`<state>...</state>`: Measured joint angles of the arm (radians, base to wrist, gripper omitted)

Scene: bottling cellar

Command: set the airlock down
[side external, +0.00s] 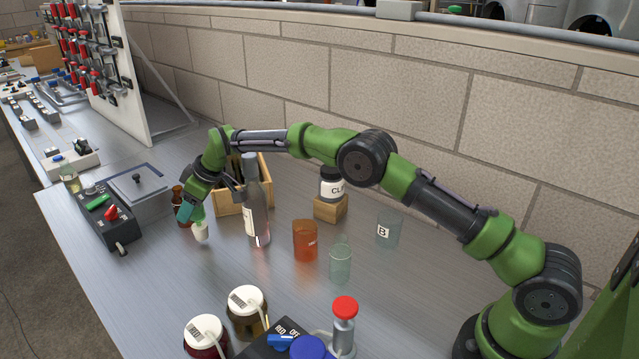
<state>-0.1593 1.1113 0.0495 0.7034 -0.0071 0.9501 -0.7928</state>
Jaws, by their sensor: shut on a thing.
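A small brown bottle (178,196) stands just behind and left of the gripper, partly hidden.
A wooden crate (262,168) stands behind the dark bottle. An orange beaker (305,240), a clear green glass (340,262) and a beaker marked B (388,230) stand to the right. A switch box (108,220) is at left.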

